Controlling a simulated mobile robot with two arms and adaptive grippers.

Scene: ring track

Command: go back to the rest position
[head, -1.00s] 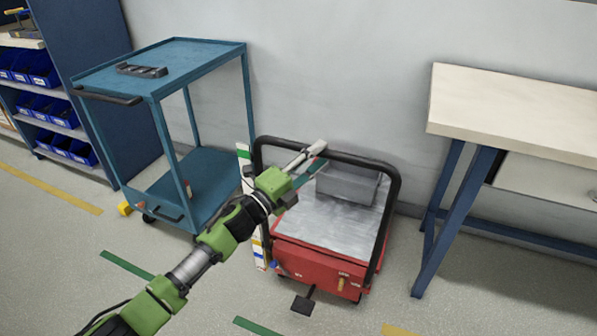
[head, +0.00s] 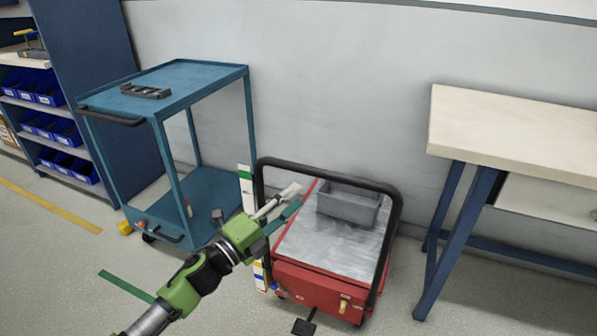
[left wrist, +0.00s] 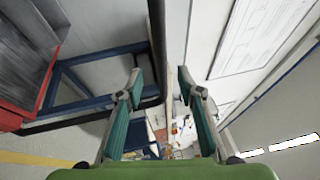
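My left gripper (head: 287,202) is in front of the left side of a red cart (head: 318,293) with a black push frame (head: 330,173). Its fingers are spread apart with nothing between them. I cannot tell whether the fingers touch the cart frame. My right gripper is in neither view.
A grey bin (head: 348,204) stands on the red cart. A workbench (head: 520,130) stands at the right. Shelves with blue bins (head: 45,87) are far left.

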